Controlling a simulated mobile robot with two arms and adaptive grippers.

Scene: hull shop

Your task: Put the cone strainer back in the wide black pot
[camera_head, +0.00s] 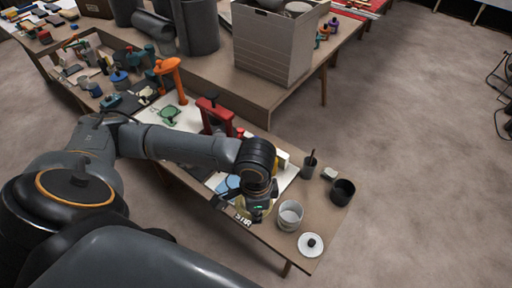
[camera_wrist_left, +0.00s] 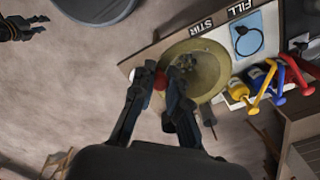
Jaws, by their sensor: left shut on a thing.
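My left gripper (camera_head: 257,205) is over the near part of the bench, by the STIR label. In the left wrist view, its fingers (camera_wrist_left: 157,88) are shut on the rim of an olive-yellow round bowl-like piece, which I take as the cone strainer (camera_wrist_left: 208,66). One finger is outside the rim and the other overlaps its inside. In the head view my gripper mostly hides it. The wide black pot (camera_head: 343,194) stands at the bench's right edge, apart from the gripper. What looks like my right gripper (camera_wrist_left: 22,28) shows at the wrist view's top left; its jaw state is unclear.
A light grey pot (camera_head: 290,218) and a white lid (camera_head: 311,245) are right of my left gripper. A dark cup (camera_head: 308,170) holds a stick. A red clamp-like tool (camera_head: 214,115) and an orange one (camera_head: 170,78) stand behind my arm. Floor right of the bench is clear.

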